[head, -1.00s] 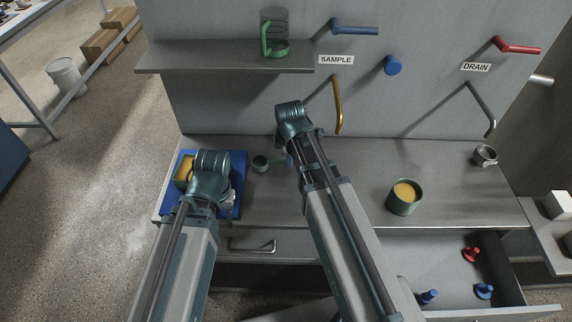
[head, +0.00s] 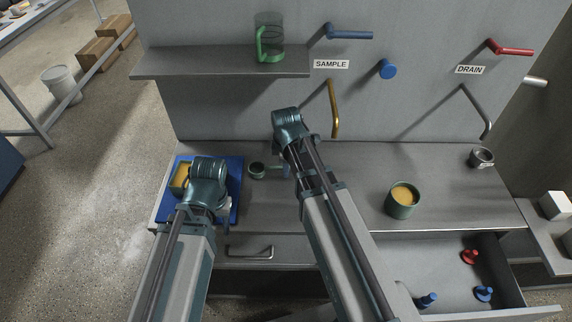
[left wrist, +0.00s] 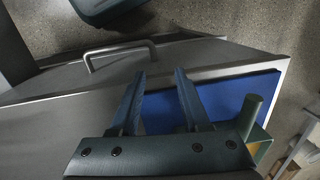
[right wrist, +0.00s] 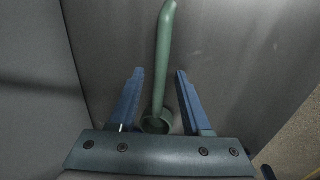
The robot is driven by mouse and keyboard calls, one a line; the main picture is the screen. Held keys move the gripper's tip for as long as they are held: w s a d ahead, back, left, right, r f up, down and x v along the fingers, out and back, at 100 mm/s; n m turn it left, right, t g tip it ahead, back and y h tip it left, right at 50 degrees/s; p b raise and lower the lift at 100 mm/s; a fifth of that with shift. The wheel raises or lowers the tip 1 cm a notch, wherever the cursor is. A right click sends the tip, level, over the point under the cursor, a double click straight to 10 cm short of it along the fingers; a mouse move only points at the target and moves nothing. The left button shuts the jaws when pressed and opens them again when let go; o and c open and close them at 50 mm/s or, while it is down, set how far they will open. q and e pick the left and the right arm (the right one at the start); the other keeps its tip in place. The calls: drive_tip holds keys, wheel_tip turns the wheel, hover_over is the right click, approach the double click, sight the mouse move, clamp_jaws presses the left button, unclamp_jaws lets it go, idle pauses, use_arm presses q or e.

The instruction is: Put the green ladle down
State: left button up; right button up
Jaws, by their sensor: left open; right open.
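In the right wrist view the ladle's handle (right wrist: 165,45) runs between and beyond my right gripper's fingers (right wrist: 160,75), which are open with a gap on both sides. Its cup lies nearer the gripper's base, partly hidden. The ladle appears to lie on the counter.
A green container with yellow contents (head: 181,177) stands on the blue mat. A green pot of yellow liquid (head: 403,200) stands right of my right arm. A small metal cup (head: 481,158) is at far right. The drawer at front right is open. A shelf (head: 220,64) overhangs the back.

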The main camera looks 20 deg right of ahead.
wheel_tip(320, 180, up, 12)
drive_tip(key=s+p, duration=0.2)
drive_tip(key=p, duration=1)
drive_tip(key=s+a+m+g, duration=0.2)
drive_tip(key=s+a+m, duration=0.9)
drive_tip(key=s, duration=0.3)
drive_tip(key=shift+a+f+g+h, duration=0.2)
drive_tip(key=shift+a+g+h, duration=0.1)
drive_tip(key=shift+h, duration=0.1)
drive_tip(key=shift+d, duration=0.15)
